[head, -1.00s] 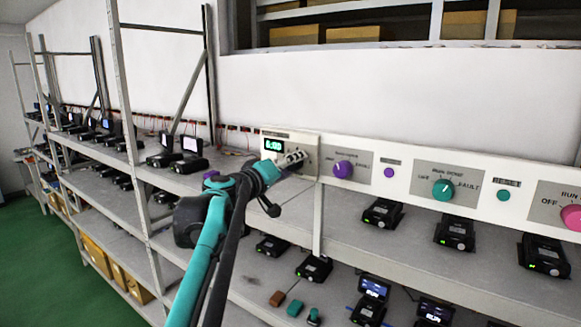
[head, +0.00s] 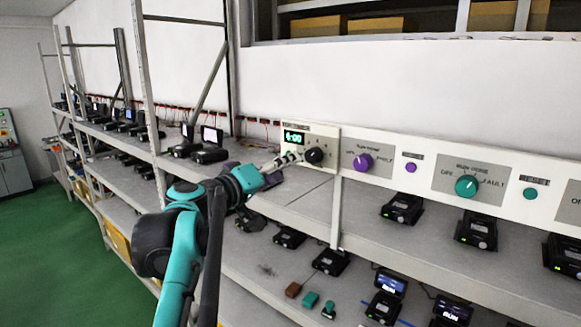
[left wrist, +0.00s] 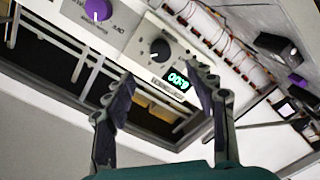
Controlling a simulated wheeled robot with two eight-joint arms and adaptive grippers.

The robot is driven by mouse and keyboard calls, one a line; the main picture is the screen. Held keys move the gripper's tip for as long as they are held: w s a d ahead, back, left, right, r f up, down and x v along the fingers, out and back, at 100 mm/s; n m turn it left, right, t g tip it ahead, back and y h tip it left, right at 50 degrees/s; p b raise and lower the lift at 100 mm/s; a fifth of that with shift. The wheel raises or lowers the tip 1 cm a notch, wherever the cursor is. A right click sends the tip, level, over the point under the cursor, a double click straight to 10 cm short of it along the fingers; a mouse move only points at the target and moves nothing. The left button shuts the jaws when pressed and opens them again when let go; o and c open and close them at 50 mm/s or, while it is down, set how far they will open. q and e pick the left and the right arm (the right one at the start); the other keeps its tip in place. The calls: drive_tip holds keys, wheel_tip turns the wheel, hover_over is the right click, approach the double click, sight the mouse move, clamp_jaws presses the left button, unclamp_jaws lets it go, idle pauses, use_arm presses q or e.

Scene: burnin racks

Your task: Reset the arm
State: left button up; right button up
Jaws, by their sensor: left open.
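My left arm comes in from the lower left of the head view. Its gripper (head: 292,158) is open and empty, just left of a black knob (head: 314,156) on the white control panel (head: 325,135). In the left wrist view the two fingers stand well apart (left wrist: 163,88). The black knob (left wrist: 159,47) shows beyond them, apart from the fingers. A lit green display (head: 293,137) sits on the panel; it also shows in the left wrist view (left wrist: 177,79). My right gripper is not in view.
A purple knob (head: 363,162) and a teal knob (head: 466,186) sit farther right on the panel strip. Metal shelves (head: 300,190) with several black devices run below and to the left. Open green floor (head: 55,235) lies at the left.

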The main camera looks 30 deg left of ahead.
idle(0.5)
use_arm(q)
drive_tip(key=s+d+f+m+g+h+b, duration=0.15)
drive_tip(key=d+f+b, duration=0.45)
drive_tip(key=f, duration=0.7)
drive_tip(key=s+d+f+m+g+b, duration=0.25)
drive_tip(key=d+f+b, duration=0.3)
drive_tip(key=f, duration=0.65)
drive_tip(key=s+d+f+m+g+h+b, duration=0.15)
drive_tip(key=d+f+b, duration=0.5)
drive_tip(key=f, duration=0.65)
drive_tip(key=s+d+f+m+g+y+b, duration=0.1)
drive_tip(key=s+f+b, duration=0.3)
drive_tip(key=f, duration=0.8)
drive_tip(key=s+d+f+m+g+y+b, duration=0.1)
drive_tip(key=s+f+g+b, duration=0.1)
drive_tip(key=f+b, duration=0.4)
drive_tip(key=s+d+f+m+g+y+b, duration=0.1)
drive_tip(key=s+f+b, duration=0.4)
drive_tip(key=f, duration=1.2)
drive_tip(key=shift+s+d+f+g+y+b, duration=0.35)
drive_tip(key=shift+d+g+y, duration=0.1)
drive_tip(key=shift+g+y, duration=0.1)
drive_tip(key=shift+m, duration=0.25)
